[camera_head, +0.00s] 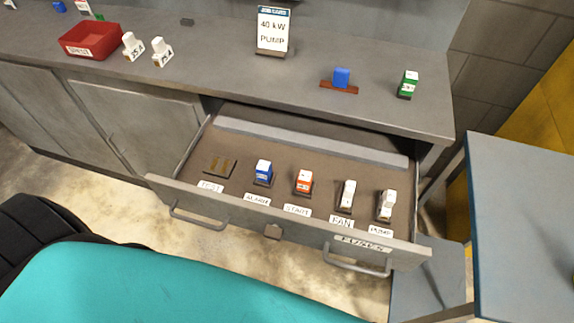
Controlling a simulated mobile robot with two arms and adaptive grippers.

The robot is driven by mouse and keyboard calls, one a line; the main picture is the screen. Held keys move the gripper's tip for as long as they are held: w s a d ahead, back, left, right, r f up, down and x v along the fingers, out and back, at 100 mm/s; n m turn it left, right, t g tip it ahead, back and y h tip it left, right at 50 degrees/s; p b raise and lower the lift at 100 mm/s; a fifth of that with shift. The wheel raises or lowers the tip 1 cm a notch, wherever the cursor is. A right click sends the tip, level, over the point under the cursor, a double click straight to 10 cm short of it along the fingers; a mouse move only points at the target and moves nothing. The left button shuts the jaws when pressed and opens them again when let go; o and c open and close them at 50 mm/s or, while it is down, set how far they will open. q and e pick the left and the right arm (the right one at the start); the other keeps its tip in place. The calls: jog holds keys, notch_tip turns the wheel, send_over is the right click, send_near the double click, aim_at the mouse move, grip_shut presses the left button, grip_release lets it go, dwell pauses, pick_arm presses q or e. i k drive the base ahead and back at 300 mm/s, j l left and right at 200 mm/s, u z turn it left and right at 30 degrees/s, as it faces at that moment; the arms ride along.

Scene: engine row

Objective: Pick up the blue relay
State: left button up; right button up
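A blue block with a white label, likely a relay (263,171), stands in the open drawer (230,150) behind the ALARM label (257,200). A second blue block (341,76) sits on a reddish-brown base (338,88) on the counter, above the drawer's right half. A third small blue thing (59,6) is at the far top left of the counter. I cannot tell from the view which of them the task means. Neither of my grippers shows.
The drawer also holds an empty socket (219,166) at TEST, an orange block (304,182) and white blocks at FAN (347,195) and PUMP (386,205). On the counter are a red tray (90,42), a pump sign (273,30) and a green block (407,84).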

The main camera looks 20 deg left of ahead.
aim_at(264, 169)
jog(key=j+z, duration=0.35)
jog(key=j, duration=0.35)
jog(key=j+z, duration=0.35)
jog(key=j, duration=0.35)
jog(key=k+j+z, duration=0.1)
jog(key=j+z, duration=0.2)
jog(key=j, duration=0.35)
